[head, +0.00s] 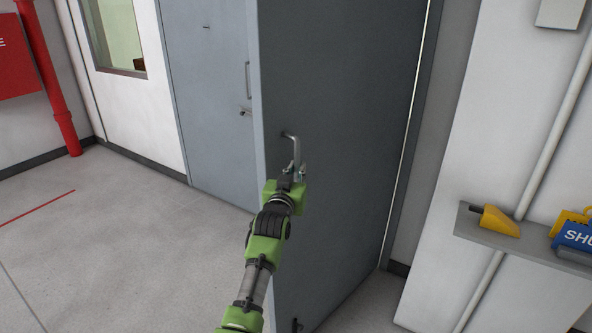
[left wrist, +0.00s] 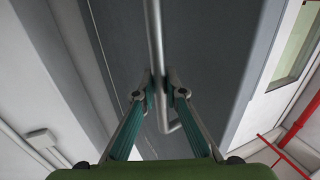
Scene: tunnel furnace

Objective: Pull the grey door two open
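The dark grey door (head: 345,130) stands ajar, its free left edge swung out towards me in front of the lighter grey door beside it. Its metal pull handle (head: 297,148) is near that free edge. My left gripper (head: 298,172) is at the handle's lower part. In the left wrist view, the handle bar (left wrist: 154,35) runs between the two fingertips (left wrist: 163,92), which are closed about it. The bar's lower bend shows just past the fingers. My right gripper is in neither view.
The lighter grey door (head: 212,95) with its own handle looks closed. A shelf (head: 480,225) with a yellow wedge (head: 499,221) and a blue sign (head: 575,237) juts from the right wall. A red pipe (head: 50,85) stands far left. The floor (head: 130,245) at left is clear.

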